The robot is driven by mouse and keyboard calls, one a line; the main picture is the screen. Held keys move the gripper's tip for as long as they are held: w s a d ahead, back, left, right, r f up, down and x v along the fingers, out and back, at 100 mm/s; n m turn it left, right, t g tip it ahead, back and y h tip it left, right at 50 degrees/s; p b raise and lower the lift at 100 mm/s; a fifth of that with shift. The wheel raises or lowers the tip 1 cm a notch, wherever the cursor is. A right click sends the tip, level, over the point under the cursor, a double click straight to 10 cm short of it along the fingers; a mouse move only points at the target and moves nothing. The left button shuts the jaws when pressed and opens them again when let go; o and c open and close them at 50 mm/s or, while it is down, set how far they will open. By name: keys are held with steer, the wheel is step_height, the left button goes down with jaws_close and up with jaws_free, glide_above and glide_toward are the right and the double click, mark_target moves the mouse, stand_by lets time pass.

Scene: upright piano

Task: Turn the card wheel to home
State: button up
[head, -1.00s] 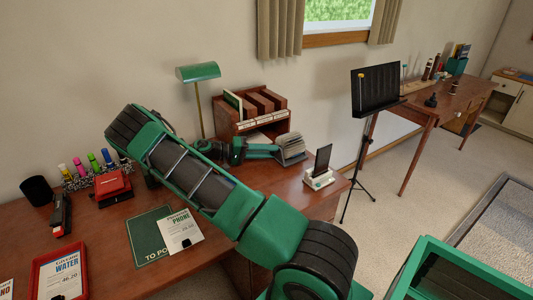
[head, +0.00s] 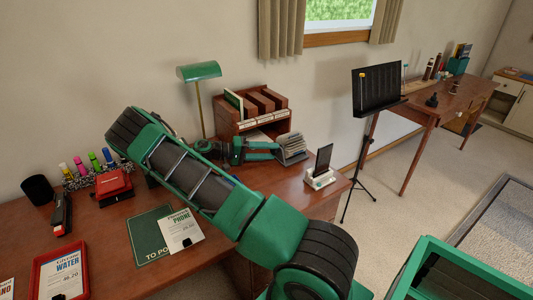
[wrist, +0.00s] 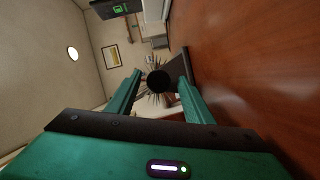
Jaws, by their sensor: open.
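The card wheel (head: 292,146) is a dark rotary holder with a fan of pale cards. It stands on the brown desk in front of the wooden sorter. In the wrist view its round black knob (wrist: 157,81) faces me, with card edges radiating behind it. My gripper (head: 279,151) reaches low over the desk from the left, its fingertips close to the wheel's side. In the wrist view my gripper (wrist: 161,86) is open, with a green finger on either side of the knob. Whether the fingers touch the knob cannot be told. Any home mark is not readable.
A wooden sorter (head: 262,110) stands behind my gripper, and a green lamp (head: 199,72) is left of it. A phone on a white stand (head: 321,168) is right of the wheel. A music stand (head: 376,92) stands beyond the desk's right edge.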

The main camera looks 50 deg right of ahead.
steer(key=shift+o, duration=0.4)
steer(key=r, duration=0.4)
steer(key=shift+w+a+r, duration=0.1)
steer(key=shift+w, duration=0.1)
steer(key=a+r, duration=0.2)
steer(key=a, duration=0.1)
steer(key=a+r, duration=0.2)
steer(key=a, duration=0.2)
steer(key=a+r, duration=0.2)
steer(key=a, duration=0.2)
steer(key=shift+s+a+r, duration=0.15)
steer(key=shift+a+r, duration=0.1)
steer(key=shift+r, duration=0.1)
steer(key=shift+c, duration=0.4)
